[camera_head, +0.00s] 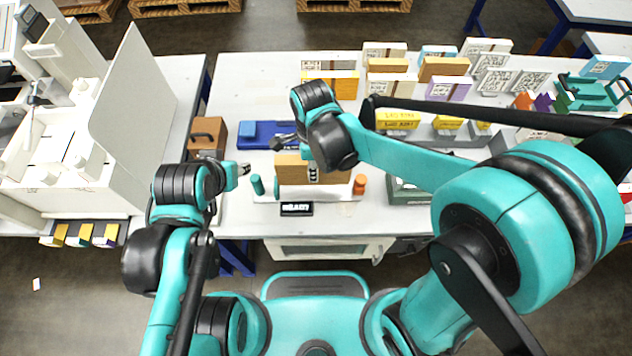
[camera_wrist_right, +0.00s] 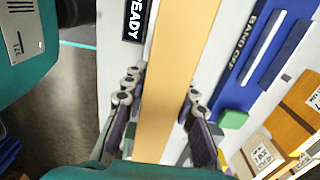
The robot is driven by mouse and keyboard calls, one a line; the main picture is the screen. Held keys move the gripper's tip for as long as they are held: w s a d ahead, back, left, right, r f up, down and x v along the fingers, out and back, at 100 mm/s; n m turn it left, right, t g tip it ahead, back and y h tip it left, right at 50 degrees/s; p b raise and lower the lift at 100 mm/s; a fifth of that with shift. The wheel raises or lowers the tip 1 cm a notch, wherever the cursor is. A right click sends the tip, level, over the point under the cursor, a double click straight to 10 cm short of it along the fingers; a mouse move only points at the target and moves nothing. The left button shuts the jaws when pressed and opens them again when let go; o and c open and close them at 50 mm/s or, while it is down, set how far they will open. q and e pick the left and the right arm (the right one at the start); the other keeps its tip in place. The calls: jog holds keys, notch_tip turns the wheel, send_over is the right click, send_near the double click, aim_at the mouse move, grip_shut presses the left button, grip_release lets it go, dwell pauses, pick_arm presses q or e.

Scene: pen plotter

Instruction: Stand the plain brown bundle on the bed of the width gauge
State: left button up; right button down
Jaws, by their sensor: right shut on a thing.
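A plain brown bundle (camera_head: 297,172) is a tan slab at the front middle of the table, partly covered by my right wrist. In the right wrist view the bundle (camera_wrist_right: 168,75) runs between the fingers of my right gripper (camera_wrist_right: 163,90), which is shut on it. The width gauge (camera_head: 335,209) is a white base with a green post at its left, an orange post at its right and a black READY display (camera_head: 296,209) in front. The bundle is over its bed; contact underneath is hidden. My left gripper (camera_head: 245,168) is beside the gauge's left end, holding nothing visible.
A blue device (camera_head: 256,133) marked BAND OFF (camera_wrist_right: 265,60) lies behind the gauge. A brown box (camera_head: 208,134) stands to the left. Several labelled bundles and boxes fill the back right. The table's back left is clear.

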notch_tip(320, 180, down, 3)
jog(key=shift+w+b, duration=0.1)
jog(key=shift+b, duration=0.3)
jog(key=shift+f+b, duration=0.8)
jog(key=shift+f, duration=1.15)
jog(key=shift+f, duration=0.1)
jog(key=c, duration=1.2)
grip_release()
